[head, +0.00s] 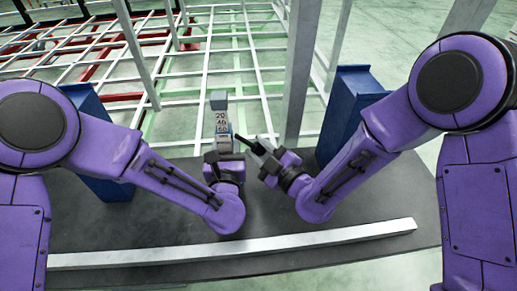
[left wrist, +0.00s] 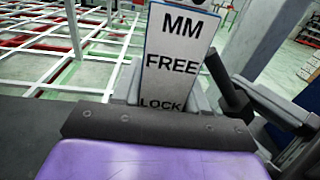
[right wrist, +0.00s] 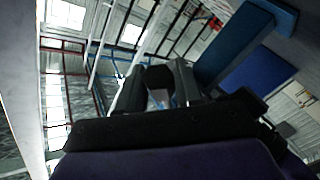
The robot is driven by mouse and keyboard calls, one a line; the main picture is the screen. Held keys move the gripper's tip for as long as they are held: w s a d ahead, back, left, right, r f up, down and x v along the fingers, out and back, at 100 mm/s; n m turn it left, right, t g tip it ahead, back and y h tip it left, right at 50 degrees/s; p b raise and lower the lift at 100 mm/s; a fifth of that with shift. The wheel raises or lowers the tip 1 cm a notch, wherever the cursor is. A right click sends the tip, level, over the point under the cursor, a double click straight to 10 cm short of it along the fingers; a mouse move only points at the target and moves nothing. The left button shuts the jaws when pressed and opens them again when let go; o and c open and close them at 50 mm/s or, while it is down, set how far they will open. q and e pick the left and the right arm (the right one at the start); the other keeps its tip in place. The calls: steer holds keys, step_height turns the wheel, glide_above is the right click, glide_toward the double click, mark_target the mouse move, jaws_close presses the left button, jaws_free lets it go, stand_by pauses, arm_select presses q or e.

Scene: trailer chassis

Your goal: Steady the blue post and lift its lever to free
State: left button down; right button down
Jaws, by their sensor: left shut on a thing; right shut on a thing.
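The post (head: 221,118) stands upright at the middle of the dark table. The black lever (left wrist: 230,88) sticks out at the plate's right side. My right gripper (head: 257,146) is shut on the lever; the right wrist view shows its dark end (right wrist: 160,78) between the fingers. The lever's pivot is unclear.
A long pale bar (head: 240,245) lies along the table's near edge. Blue blocks stand at left (head: 96,130) and right (head: 350,105). A grey upright (head: 298,75) rises behind my right gripper. White, red and green chassis rails fill the background.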

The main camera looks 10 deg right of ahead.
steer(key=r+n, duration=0.1)
steer(key=d+r+n+g+h, duration=0.1)
steer(key=r+n+g+h, duration=0.1)
steer(key=shift+s+d+r+n, duration=0.1)
steer(key=shift+d+n, duration=0.2)
steer(key=shift+n, duration=0.1)
steer(key=shift+d+r+n+g+h, duration=0.15)
steer(key=shift+r+n+g+h, duration=0.15)
steer(key=shift+r+n+h, duration=0.45)
steer(key=shift+d+r+n+g+h, duration=0.1)
steer(key=shift+r+n+g+h, duration=0.2)
steer(key=shift+r+n+h, duration=0.4)
steer(key=shift+r, duration=0.15)
steer(key=c, duration=0.8)
jaws_free()
step_height(320, 180, up, 10)
steer(key=shift+r, duration=0.1)
